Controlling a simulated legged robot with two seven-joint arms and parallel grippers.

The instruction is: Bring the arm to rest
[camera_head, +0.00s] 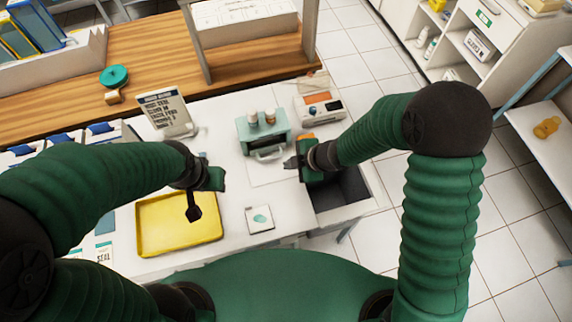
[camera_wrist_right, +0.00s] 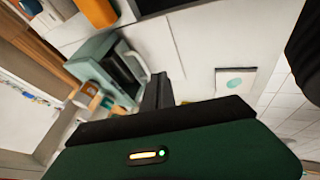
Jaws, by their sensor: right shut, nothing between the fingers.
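My right gripper (camera_head: 291,163) is shut and empty above the white table, just right of the teal box-shaped device (camera_head: 252,133). In the right wrist view its dark fingers (camera_wrist_right: 158,92) are together with nothing between them, and the teal device (camera_wrist_right: 108,68) shows beyond them. My left gripper (camera_head: 217,178) is above the back right part of the yellow tray (camera_head: 150,250). A dark piece with a round end (camera_head: 194,212) shows below it, over the tray. I cannot tell whether the left fingers hold it.
A white card with a teal mark (camera_head: 259,219) lies on the table. A sign (camera_head: 166,112) stands at the back left, and an orange-and-white box (camera_head: 320,103) at the back right.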

